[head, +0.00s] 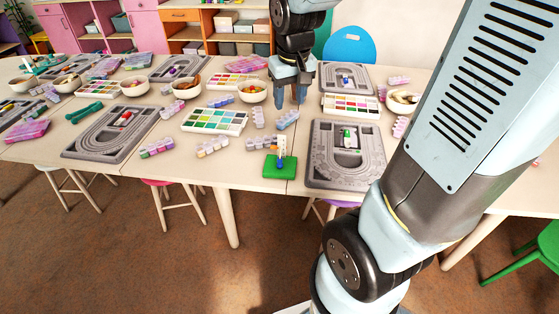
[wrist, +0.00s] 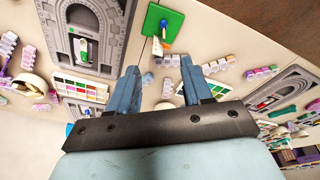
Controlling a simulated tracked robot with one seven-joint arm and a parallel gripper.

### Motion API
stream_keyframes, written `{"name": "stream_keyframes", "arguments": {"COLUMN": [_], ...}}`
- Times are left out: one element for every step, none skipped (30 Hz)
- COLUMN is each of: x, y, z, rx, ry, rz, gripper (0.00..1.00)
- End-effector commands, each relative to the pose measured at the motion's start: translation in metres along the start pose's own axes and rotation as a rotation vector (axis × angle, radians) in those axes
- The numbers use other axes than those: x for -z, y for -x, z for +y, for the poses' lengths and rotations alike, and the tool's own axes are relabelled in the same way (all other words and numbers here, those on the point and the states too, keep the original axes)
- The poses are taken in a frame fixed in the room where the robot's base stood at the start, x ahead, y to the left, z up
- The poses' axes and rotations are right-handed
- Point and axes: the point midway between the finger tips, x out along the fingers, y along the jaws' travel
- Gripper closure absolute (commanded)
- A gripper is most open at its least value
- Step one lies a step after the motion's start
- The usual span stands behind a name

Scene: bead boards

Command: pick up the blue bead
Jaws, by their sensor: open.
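My gripper (head: 290,103) is open and empty, pointing down above the middle of the table. In the wrist view my gripper (wrist: 160,66) has its two blue fingers apart, with tabletop showing between them. A green square board (head: 270,168) lies at the table's front edge, in front of my gripper; it also shows in the wrist view (wrist: 153,18), beyond the fingertips. A small upright stack with orange and white parts (head: 281,146) stands on it. A small blue piece (wrist: 164,24) shows at the board; it looks like the blue bead, but is too small to be sure.
A grey bead board (head: 318,172) lies right of the green board. A paint palette (head: 213,121) and clear bead boxes (head: 212,147) are to the left. A bowl (head: 252,91) stands close left of my gripper. Little bare table is left between them.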

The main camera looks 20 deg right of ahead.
Motion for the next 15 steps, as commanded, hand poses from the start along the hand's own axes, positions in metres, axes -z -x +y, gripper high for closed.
{"name": "stream_keyframes", "arguments": {"x": [0.005,0.008,0.013,0.015,0.018,0.021,0.024,0.026,0.029,0.031,0.032,0.034,0.035,0.036,0.037], "y": [-0.013,-0.02,-0.03,-0.037,-0.044,-0.054,-0.061,-0.069,-0.079,-0.085,-0.092,-0.1,-0.105,-0.111,-0.117], "z": [-0.002,-0.003,-0.004,-0.005,-0.006,-0.008,-0.009,-0.01,-0.011,-0.013,-0.013,-0.015,-0.015,-0.016,-0.016], "rx": [-0.004,-0.006,-0.009,-0.012,-0.014,-0.018,-0.02,-0.023,-0.027,-0.03,-0.033,-0.036,-0.039,-0.041,-0.043], "ry": [0.009,0.014,0.02,0.024,0.029,0.035,0.04,0.045,0.051,0.056,0.061,0.067,0.07,0.072,0.075], "rz": [-0.025,-0.036,-0.051,-0.061,-0.072,-0.087,-0.099,-0.11,-0.122,-0.131,-0.141,-0.152,-0.159,-0.167,-0.173], "gripper": [0.5,0.5,0.5,0.5,0.5,0.5,0.5,0.5,0.5,0.5,0.5,0.5,0.5,0.5,0.5]}}
